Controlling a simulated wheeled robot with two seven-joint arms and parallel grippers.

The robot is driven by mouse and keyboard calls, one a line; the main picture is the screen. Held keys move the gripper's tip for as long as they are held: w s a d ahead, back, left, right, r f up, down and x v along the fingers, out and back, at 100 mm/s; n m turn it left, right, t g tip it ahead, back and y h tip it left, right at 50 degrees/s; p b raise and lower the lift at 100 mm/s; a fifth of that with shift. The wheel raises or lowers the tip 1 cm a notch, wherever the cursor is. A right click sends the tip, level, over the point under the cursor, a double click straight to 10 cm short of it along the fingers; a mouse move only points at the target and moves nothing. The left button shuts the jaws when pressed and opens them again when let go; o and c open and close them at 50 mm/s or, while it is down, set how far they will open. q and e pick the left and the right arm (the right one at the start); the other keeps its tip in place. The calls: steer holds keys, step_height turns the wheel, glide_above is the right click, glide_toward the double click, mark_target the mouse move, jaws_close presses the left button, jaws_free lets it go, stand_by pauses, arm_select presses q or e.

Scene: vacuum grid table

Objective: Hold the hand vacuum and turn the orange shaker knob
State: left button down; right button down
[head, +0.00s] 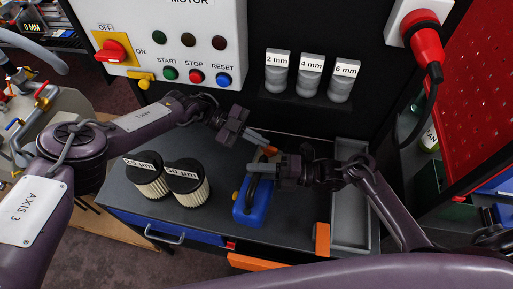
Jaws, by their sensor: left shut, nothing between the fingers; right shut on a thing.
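A blue hand vacuum (252,207) with a dark handle stands on the dark bench top. My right gripper (266,168) comes in from the right and is shut on the upper part of the vacuum. My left gripper (240,134) is higher, just behind and above the vacuum, shut and empty. A small orange piece (257,138) shows right beside its fingers; I cannot tell whether this is the shaker knob or whether the fingers touch it. An orange block (322,240) stands at the bench's front right.
Two cylindrical filters (147,181) stand left of the vacuum. A grey tray (350,232) lies at the right. Labelled grey canisters (310,76) sit on a shelf behind. A motor panel (170,50) with a red switch and buttons is at the upper left.

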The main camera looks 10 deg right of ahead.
arm_select(q)
steer(key=a+f+n+t, duration=0.1)
steer(key=w+a+n+t, duration=0.1)
steer(key=n, duration=0.1)
steer(key=w+a+f+n+t, duration=0.1)
steer(key=n+t, duration=0.1)
steer(key=shift+w+a+f+h, duration=0.1)
steer(key=shift+a+f+h, duration=0.2)
steer(key=t+y, duration=0.6)
glide_toward(260, 147)
steer(key=shift+n, duration=0.3)
steer(key=d+f, duration=0.1)
steer(key=f, duration=0.1)
steer(key=d+f, duration=0.2)
steer(key=f, duration=0.1)
steer(key=shift+s+d+f, duration=0.3)
steer(key=shift+s+d, duration=0.05)
